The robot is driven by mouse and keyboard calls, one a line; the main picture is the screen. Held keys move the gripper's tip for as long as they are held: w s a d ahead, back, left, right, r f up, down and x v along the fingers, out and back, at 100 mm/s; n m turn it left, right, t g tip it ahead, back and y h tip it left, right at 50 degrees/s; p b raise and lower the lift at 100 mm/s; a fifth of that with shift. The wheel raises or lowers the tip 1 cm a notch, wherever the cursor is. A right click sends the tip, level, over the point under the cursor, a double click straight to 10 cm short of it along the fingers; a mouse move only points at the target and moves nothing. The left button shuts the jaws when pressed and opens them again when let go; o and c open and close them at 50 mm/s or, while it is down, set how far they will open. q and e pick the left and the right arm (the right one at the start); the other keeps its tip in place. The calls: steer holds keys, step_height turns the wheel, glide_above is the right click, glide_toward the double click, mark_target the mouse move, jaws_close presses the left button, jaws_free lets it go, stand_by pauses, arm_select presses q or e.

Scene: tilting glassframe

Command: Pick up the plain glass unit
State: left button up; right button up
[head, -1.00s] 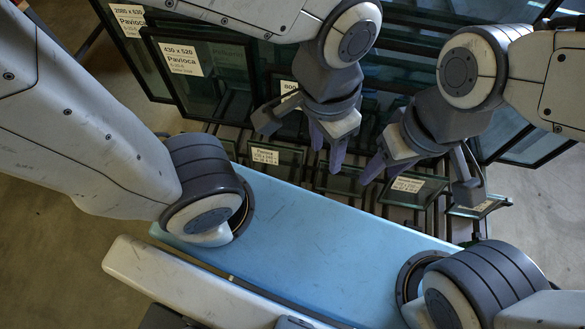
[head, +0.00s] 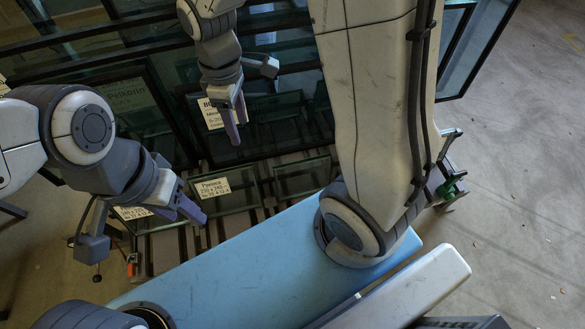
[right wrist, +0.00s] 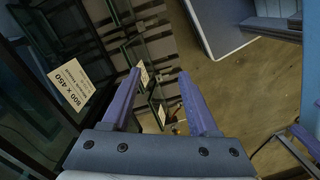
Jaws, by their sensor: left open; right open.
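Small framed glass units stand in a row at the front of the rack. One with a white label (head: 229,198) is in the middle of the head view. The glass unit to its right (head: 300,180) shows no label; I cannot tell for sure which unit is the plain one. My left gripper (head: 187,207) is open in front of the row, over the left labelled small unit (head: 152,224). My right gripper (head: 236,122) is open and empty, above and behind the row. In the right wrist view its fingers (right wrist: 158,86) are apart, with small labelled units beyond them.
Large framed panes fill the rack behind, one with an "800 x 450" label (right wrist: 68,86). My blue body panel lies close in front of the small row. Open concrete floor (head: 510,200) is at the right.

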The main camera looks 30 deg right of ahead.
steer(key=w+d+f+n+b, duration=0.1)
steer(key=w+d+f+b, duration=0.25)
steer(key=f, duration=0.35)
steer(key=w+d+f+b, duration=0.2)
steer(key=d+f, duration=0.2)
steer(key=f, duration=0.3)
steer(key=n+g+b, duration=0.2)
steer(key=n+b, duration=0.1)
steer(key=b, duration=0.6)
glide_above(302, 161)
steer(key=w, duration=0.2)
step_height(302, 161, down, 20)
steer(key=shift+y, duration=0.3)
steer(key=x, duration=0.1)
steer(key=b+x, duration=0.1)
steer(key=x, duration=0.2)
steer(key=shift+s+d+f, duration=0.1)
steer(key=shift+s+d, duration=0.2)
steer(key=shift+d, duration=0.1)
steer(key=b+x, duration=0.1)
steer(key=x, duration=0.2)
steer(key=b+x, duration=0.2)
steer(key=shift+w+a+f, duration=0.1)
steer(key=shift+a+f, duration=0.05)
steer(key=shift+f, duration=0.25)
steer(key=shift+r, duration=0.1)
jaws_close()
arm_select(q)
step_height(302, 161, down, 21)
steer(key=shift+f, duration=0.15)
